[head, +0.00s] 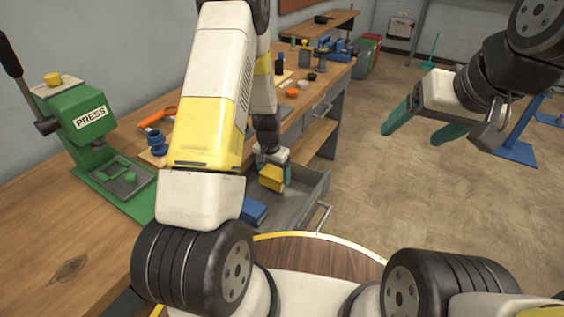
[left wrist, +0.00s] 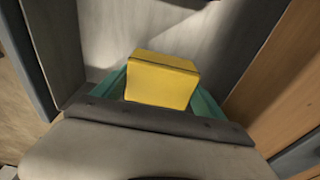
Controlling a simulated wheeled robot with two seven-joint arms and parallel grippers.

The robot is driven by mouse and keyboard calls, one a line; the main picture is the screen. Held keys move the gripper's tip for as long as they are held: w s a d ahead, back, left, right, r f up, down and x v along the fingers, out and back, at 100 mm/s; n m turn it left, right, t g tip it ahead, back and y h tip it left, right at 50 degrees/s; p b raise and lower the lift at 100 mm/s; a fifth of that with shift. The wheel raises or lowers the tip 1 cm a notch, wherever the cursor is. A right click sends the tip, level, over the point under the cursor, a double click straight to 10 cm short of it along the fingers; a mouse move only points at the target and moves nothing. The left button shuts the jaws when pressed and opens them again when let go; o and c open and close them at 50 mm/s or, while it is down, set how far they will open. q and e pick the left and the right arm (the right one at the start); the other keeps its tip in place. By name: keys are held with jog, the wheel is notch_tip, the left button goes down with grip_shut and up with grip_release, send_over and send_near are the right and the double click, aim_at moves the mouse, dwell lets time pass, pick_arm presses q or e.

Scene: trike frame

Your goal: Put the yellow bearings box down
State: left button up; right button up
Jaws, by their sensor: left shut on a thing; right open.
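The yellow bearings box (head: 271,177) is held by my left gripper (head: 275,170) over the open grey drawer (head: 312,196) under the workbench. In the left wrist view the yellow box (left wrist: 162,80) sits between the two green fingers of my left gripper (left wrist: 162,92), which is shut on it. Grey drawer surfaces (left wrist: 215,40) lie beyond the box; I cannot tell whether it touches the drawer floor. My right gripper (head: 424,128) is open and empty, above the floor on the right.
A blue box (head: 253,212) is in the drawer, left of the yellow box. A green press (head: 92,135) stands on the wooden workbench (head: 60,215) at left. Tools and small parts crowd the bench farther back.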

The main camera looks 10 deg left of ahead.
aim_at(272, 175)
pick_arm(q)
jog(key=shift+f, duration=1.6)
jog(key=o, duration=1.7)
jog(key=shift+f, duration=0.15)
jog(key=r, duration=0.4)
jog(key=s+r, duration=0.1)
jog(key=r, duration=0.6)
jog(key=shift+s+a+r, duration=0.15)
jog(key=shift+a+r, duration=0.1)
jog(key=shift+r, duration=0.15)
jog(key=s+d+r+n+t+h, duration=0.1)
jog(key=s+r, duration=0.3)
jog(key=r, duration=0.6)
jog(key=s+d+r+n+t+h, duration=0.1)
jog(key=s+r, duration=0.3)
jog(key=r, duration=0.7)
jog(key=shift+s+d+r+n+t, duration=0.1)
jog(key=shift+s+r+n+t, duration=0.25)
jog(key=shift+s+r, duration=1.7)
jog(key=shift+s+d+r+n+t, duration=0.15)
jog(key=shift+s+r+t, duration=0.7)
jog(key=shift+s, duration=2.1)
jog(key=shift+s+d+r+n+t, duration=0.1)
jog(key=shift+s+r+n+t, duration=0.1)
jog(key=shift+s+r, duration=1.95)
